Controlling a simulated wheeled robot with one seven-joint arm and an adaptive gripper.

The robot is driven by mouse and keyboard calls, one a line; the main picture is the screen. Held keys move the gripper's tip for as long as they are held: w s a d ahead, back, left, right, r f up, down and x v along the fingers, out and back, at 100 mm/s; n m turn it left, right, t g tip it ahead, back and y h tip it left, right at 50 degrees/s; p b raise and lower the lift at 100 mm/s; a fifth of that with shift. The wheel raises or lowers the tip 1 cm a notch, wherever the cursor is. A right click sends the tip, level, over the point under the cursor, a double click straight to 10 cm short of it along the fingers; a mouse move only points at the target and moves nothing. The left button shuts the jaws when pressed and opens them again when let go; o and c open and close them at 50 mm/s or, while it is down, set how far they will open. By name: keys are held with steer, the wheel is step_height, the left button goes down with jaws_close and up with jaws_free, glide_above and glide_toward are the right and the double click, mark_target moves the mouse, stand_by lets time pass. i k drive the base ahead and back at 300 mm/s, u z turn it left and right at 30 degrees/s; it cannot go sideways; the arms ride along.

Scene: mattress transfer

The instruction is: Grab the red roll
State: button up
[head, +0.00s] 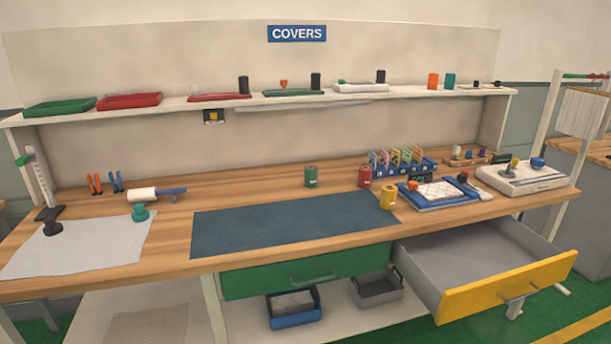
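A red roll (364,177) stands upright on the wooden workbench, just behind the back right part of the dark mat (290,226). A green roll (311,177) stands to its left, apart from it. A yellow roll (388,198) stands in front of it and to its right, near the mat's right edge. A rack with coloured pieces (402,160) is close behind the red roll on the right. My gripper is not in view.
A yellow-fronted drawer (500,292) is open below; the green drawer (290,278) looks shut. A shelf (150,111) runs above. The mat is clear.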

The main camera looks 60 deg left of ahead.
mark_target(365, 172)
steer(key=u, duration=1.7)
